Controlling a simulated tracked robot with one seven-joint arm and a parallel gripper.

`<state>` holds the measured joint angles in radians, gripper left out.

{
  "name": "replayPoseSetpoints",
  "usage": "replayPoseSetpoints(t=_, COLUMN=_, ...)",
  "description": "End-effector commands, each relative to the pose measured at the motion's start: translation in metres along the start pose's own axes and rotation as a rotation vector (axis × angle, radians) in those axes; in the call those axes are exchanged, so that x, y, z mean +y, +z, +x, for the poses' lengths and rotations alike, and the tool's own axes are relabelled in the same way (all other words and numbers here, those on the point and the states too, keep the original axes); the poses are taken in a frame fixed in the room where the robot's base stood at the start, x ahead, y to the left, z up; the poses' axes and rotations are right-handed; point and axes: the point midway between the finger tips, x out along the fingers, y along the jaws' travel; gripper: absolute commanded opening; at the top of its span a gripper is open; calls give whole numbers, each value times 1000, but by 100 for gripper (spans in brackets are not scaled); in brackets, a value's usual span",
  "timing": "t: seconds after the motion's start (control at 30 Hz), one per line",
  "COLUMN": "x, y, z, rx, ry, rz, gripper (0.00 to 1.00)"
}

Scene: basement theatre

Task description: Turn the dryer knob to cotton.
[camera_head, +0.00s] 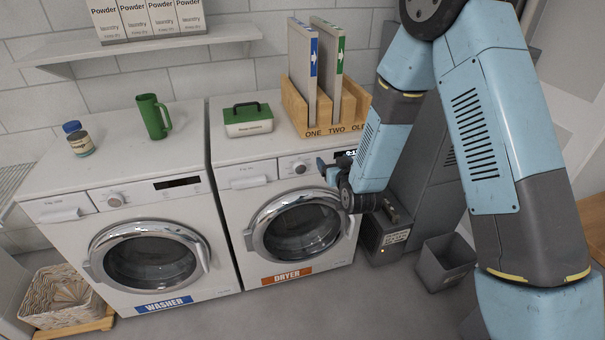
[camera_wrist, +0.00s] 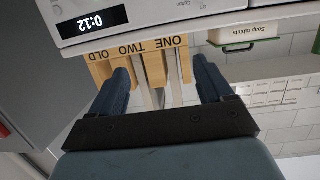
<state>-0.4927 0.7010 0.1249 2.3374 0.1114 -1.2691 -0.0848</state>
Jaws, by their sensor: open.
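The white dryer (camera_head: 228,205) stands right of the washer in the head view, with an orange DRYER label (camera_head: 287,277). Its knob (camera_head: 299,168) is a small round dial on the front panel. My gripper (camera_head: 326,166) is in front of the panel, just right of the knob, near the lit display. In the wrist view my gripper (camera_wrist: 162,68) is open and empty, its two dark fingers apart. That view is upside down. The panel's display (camera_wrist: 93,21) reads 0:12, and small "Cotton" print shows at the top edge. The knob is not clearly visible there.
The washer (camera_head: 61,200) stands left. On the dryer top are a wooden file rack (camera_head: 297,105) and a green-lidded box (camera_head: 247,122). A green mug (camera_head: 152,117) and a blue-capped jar (camera_head: 79,141) stand on the washer. A grey bin (camera_head: 441,265) is right of the dryer.

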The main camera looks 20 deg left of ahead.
Motion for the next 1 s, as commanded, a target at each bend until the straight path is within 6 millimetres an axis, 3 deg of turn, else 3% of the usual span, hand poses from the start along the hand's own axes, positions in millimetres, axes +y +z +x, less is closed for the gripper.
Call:
replayPoseSetpoints(t=0.03, x=-10, y=17, z=1, rx=13, ry=-10, rz=-2, gripper=80)
replayPoseSetpoints(t=0.2, x=-37, y=57, z=-2, rx=89, ry=-33, rz=-8, gripper=80)
replayPoseSetpoints(t=0.47, x=-62, y=100, z=-15, rx=177, ry=-51, rz=-13, gripper=80)
replayPoseSetpoints(t=0.73, x=-69, y=108, z=-14, rx=205, ry=-55, rz=-14, gripper=80)
replayPoseSetpoints(t=1.0, x=-70, y=99, z=25, rx=206, ry=-54, rz=-14, gripper=80)
